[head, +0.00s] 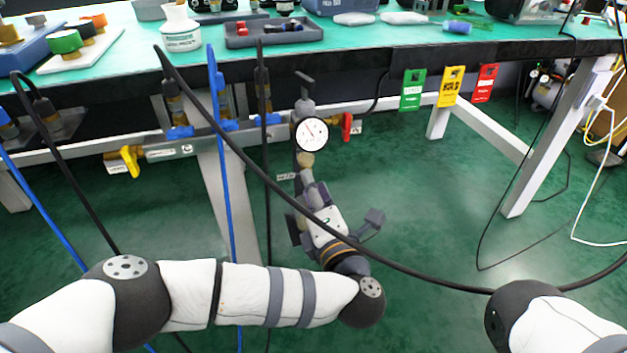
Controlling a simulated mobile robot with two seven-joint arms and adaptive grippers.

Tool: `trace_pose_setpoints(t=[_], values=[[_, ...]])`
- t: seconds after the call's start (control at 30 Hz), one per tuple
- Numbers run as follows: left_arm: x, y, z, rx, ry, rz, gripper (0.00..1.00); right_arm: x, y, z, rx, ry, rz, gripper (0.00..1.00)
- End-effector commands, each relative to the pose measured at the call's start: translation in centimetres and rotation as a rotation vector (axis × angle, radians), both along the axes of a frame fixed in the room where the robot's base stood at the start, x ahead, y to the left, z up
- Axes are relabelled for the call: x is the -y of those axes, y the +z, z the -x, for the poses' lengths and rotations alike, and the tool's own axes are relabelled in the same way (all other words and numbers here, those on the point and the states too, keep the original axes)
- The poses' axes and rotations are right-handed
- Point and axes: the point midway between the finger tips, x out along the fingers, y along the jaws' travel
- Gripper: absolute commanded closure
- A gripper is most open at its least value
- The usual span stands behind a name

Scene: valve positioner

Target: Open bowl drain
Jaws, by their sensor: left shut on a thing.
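The filter unit with the round white gauge (312,133) hangs under the front edge of the bench. Below the gauge is a small tan, brass-like piece (305,160), which appears to be the bowl drain. My left gripper (307,173) reaches up from below and is shut on this drain piece. The bowl is mostly hidden behind the gauge and gripper, and I cannot tell how far the drain is turned. My right gripper is out of view; only a link of my right arm shows at the bottom right.
A red-handled valve (346,126) sits just right of the gauge. Blue-handled valves (180,132) and a yellow-handled valve (131,161) line the rail to the left. A black hose (255,172) crosses in front of my left wrist. Green floor (440,210) is open to the right.

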Motion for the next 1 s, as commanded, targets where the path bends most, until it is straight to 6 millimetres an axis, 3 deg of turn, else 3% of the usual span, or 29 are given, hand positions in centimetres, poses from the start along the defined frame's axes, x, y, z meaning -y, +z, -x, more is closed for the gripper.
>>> trace_pose_setpoints(t=[0.5,1.0], values=[[0.1,0.0,0.0,-0.084,-0.003,-0.312,0.99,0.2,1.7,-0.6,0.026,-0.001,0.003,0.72],[0.1,-0.2,0.1,-0.104,-0.004,-0.374,0.99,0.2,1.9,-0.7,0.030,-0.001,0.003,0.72]])
